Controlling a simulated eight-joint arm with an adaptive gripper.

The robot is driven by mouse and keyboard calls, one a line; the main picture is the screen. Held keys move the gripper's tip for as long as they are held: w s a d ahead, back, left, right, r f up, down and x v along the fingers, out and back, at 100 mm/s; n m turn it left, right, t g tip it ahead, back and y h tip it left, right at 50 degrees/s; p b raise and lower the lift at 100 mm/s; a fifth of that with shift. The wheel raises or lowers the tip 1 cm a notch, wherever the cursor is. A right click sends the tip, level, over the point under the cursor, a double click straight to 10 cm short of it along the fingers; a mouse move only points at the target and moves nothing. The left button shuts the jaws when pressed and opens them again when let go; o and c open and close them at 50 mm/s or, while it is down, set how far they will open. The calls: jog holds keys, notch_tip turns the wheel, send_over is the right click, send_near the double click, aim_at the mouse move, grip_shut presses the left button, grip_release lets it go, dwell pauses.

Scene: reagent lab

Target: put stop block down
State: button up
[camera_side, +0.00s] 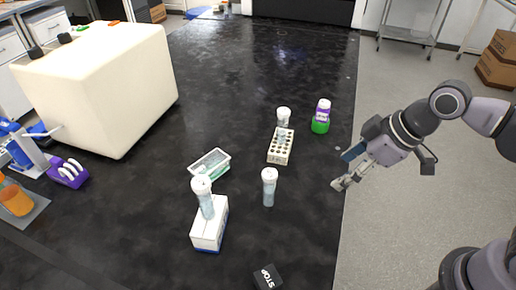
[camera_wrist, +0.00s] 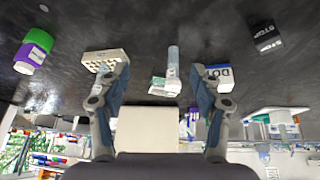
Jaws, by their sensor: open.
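The stop block (camera_side: 267,278) is a small black block with white "STOP" lettering. It rests on the black bench at the bottom of the side view, partly cut by the frame edge. In the wrist view the stop block (camera_wrist: 266,38) is at the upper right, on the bench and apart from my fingers. My gripper (camera_side: 344,184) is at the right edge of the bench in the side view, clear of the block. In the wrist view my gripper (camera_wrist: 162,84) has its two fingers wide apart with nothing held between them.
On the bench are a tube rack (camera_side: 280,147), a white box (camera_side: 209,225) with a capped tube, another capped tube (camera_side: 269,188), a clear-lidded box (camera_side: 210,164) and a purple-green bottle (camera_side: 321,117). A large cream box (camera_side: 97,85) stands left. The far bench middle is clear.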

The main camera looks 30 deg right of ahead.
jog(key=d+m+t+h, duration=0.2)
jog(key=d+m, duration=0.5)
jog(key=d, duration=0.5)
jog(key=shift+s+d+r+m+h, duration=0.15)
jog(key=shift+d+r+m+h, duration=0.15)
jog(key=shift+d+r+h, duration=0.15)
jog(key=shift+a, duration=0.1)
